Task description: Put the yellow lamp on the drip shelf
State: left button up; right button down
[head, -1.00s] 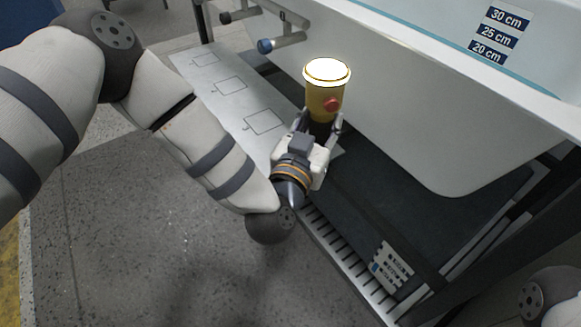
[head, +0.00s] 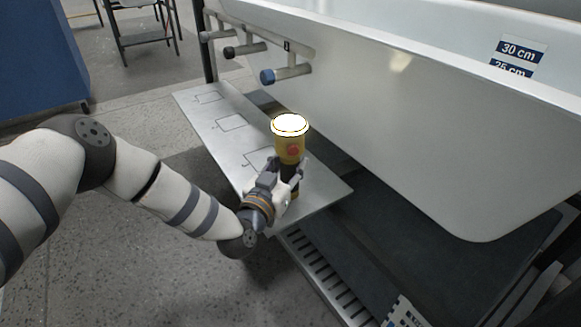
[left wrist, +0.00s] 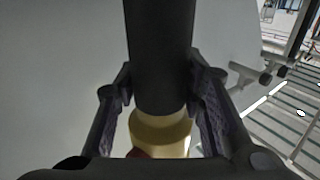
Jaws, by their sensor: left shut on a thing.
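The yellow lamp (head: 282,146) has a glowing white top, a red button and a dark lower grip. My left gripper (head: 287,172) is shut on the dark grip and holds the lamp roughly upright over the near end of the drip shelf (head: 322,190). The shelf is a pale metal plate with several outlined squares. I cannot tell whether the lamp's base touches it. In the left wrist view the dark grip (left wrist: 160,55) lies between the fingers, with a yellow part (left wrist: 160,134) below it. My right gripper is not in view.
The white tub shell (head: 430,140) rises close to the right of the shelf. A slotted metal strip (head: 318,270) runs below the near end. The outlined squares are clear.

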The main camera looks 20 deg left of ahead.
pick_arm(q)
jog(key=o, duration=0.8)
jog(key=shift+f, duration=0.1)
jog(key=o, duration=0.5)
jog(key=shift+c, duration=0.2)
jog(key=shift+r, duration=0.3)
jog(key=s+p, duration=0.1)
jog(key=s, duration=0.3)
jog(key=s+p, duration=0.2)
jog(key=s, duration=0.2)
jog(key=s+p, duration=0.1)
jog(key=s, duration=0.3)
jog(key=shift+a, duration=0.4)
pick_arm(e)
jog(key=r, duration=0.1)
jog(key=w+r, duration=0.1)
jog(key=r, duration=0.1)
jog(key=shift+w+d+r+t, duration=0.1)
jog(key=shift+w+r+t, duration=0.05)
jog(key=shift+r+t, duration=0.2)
